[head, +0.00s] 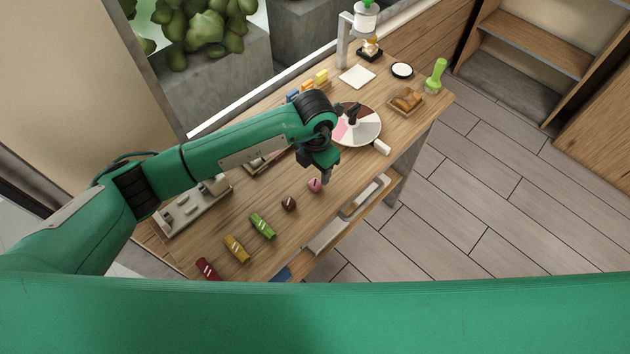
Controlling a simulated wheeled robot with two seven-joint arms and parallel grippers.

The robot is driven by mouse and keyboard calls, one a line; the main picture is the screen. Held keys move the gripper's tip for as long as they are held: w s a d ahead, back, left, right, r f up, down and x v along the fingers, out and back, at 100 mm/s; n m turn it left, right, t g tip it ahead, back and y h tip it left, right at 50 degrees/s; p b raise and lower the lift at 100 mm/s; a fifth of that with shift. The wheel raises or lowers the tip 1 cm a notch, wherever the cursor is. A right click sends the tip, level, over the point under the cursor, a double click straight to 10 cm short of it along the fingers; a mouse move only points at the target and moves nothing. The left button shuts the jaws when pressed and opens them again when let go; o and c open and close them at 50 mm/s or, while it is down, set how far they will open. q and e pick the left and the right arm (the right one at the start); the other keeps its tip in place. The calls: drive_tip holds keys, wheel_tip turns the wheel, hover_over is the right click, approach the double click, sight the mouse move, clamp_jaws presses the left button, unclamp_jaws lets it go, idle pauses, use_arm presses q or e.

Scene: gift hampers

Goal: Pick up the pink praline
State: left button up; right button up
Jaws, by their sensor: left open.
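The pink praline (314,185) is a small round sweet on the wooden table (345,185), near the table's front edge. My left gripper (326,178) comes down from my green left arm and points down just above and beside the praline. Its jaws are open, and nothing shows between them. I cannot tell from this view whether a finger touches the praline. My right gripper is not in view.
A dark brown praline (288,203) and a green wrapped piece (262,226) lie to the lower left, with yellow (237,249) and red (207,268) pieces beyond. A round sectioned plate (362,127) stands behind. A grey tray (183,226) is at left.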

sight(315, 183)
use_arm(q)
drive_tip(key=shift+s+f+p, duration=0.4)
drive_tip(key=shift+f+p, duration=0.4)
wheel_tip(315, 183, down, 2)
drive_tip(key=shift+f+p, duration=0.2)
drive_tip(key=shift+p, duration=0.2)
drive_tip(key=shift+f, duration=0.4)
drive_tip(key=c, duration=0.8)
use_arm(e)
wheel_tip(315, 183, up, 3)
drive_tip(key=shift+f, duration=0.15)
